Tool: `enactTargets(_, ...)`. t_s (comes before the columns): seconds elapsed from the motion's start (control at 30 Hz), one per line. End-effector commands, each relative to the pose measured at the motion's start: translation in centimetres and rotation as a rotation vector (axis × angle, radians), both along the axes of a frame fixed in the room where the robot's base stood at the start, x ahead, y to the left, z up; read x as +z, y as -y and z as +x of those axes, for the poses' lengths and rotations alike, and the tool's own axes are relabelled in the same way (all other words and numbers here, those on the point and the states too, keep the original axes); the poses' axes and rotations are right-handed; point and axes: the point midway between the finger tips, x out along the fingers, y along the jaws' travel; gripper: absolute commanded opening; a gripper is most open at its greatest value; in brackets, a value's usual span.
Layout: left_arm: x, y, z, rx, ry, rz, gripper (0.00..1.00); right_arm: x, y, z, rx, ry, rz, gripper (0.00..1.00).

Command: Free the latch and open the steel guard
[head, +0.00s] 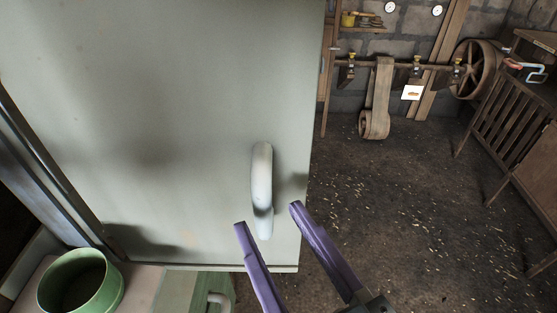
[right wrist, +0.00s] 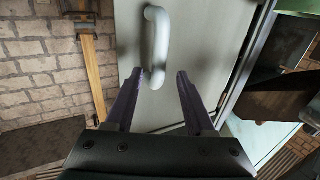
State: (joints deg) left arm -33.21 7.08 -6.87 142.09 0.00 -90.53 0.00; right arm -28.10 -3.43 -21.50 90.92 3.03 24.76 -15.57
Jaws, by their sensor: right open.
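A large pale grey panel, which looks like the steel guard (head: 150,90), fills the left of the head view. A whitish curved handle (head: 262,180) stands upright near its right edge; the handle also shows in the right wrist view (right wrist: 157,40). My right gripper (head: 267,214) is open, with its purple fingers to either side of the handle's lower end. No grip on the handle shows; I cannot tell whether either finger touches it. I cannot make out a separate latch. My left gripper is not in view.
A green round pot (head: 112,285) stands at lower left, below the panel. A slatted wooden bench (head: 500,110) stands at the right. A belt roll (head: 375,100) and a spoked wheel (head: 476,68) are by the back wall. The floor (head: 420,200) right of the panel is clear.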

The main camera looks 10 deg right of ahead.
Motion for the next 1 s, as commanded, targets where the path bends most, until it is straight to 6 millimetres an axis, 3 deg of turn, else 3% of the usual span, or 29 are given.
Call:
enactTargets(0.1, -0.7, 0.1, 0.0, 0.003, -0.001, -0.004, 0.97, -0.3, 0.7, -2.4, 0.001, -0.002, -0.001, 0.55)
enactTargets(0.3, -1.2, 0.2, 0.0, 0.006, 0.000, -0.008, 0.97, -0.1, 1.4, -4.9, 0.001, -0.001, 0.000, 0.55)
enactTargets(1.0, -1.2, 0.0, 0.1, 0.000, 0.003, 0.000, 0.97, 0.0, 1.5, -5.3, 0.001, 0.000, 0.000, 0.55)
